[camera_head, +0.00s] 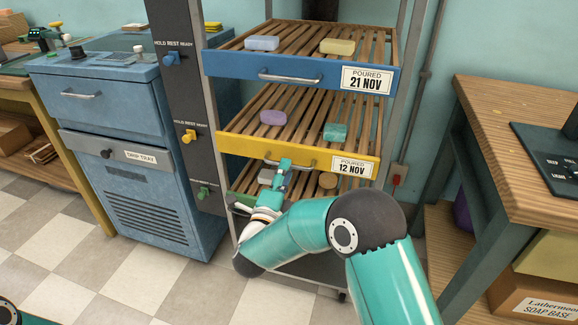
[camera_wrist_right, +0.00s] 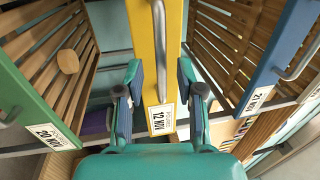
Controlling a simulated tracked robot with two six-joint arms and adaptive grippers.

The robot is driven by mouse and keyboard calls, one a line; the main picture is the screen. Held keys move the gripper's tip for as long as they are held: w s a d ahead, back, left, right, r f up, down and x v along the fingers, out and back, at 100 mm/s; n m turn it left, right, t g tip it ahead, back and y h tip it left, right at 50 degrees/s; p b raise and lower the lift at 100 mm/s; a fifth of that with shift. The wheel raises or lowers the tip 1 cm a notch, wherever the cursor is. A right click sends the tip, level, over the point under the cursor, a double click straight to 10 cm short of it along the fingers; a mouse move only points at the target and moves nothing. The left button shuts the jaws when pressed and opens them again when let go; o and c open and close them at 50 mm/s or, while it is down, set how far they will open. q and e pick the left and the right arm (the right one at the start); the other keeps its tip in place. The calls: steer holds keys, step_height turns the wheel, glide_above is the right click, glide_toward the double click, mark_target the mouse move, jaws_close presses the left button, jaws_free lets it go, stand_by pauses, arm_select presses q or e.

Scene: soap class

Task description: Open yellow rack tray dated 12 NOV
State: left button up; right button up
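The yellow tray (camera_head: 240,147) sits in the rack's middle level, its front roughly in line with the blue one above. Its label (camera_head: 350,167) reads 12 NOV. A purple soap (camera_head: 272,118) and a teal soap (camera_head: 335,132) lie on its slats. My right gripper (camera_head: 283,165) is at the metal handle on the yellow front. In the right wrist view, my right gripper (camera_wrist_right: 160,72) is open, its fingers on either side of the yellow front (camera_wrist_right: 172,60). The handle (camera_wrist_right: 159,35) lies between and beyond the fingertips; contact is not clear. My left gripper is not in view.
The blue tray (camera_head: 235,65), dated 21 NOV, is above. A green tray (camera_wrist_right: 25,105), dated 20 NOV, is below. Hold rest levers (camera_head: 188,136) line the dark post on the left. A blue cabinet (camera_head: 150,110) stands left; a wooden bench (camera_head: 520,125) stands right.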

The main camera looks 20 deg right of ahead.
steer(key=shift+x, duration=1.35)
steer(key=shift+c, duration=0.3)
jaws_close()
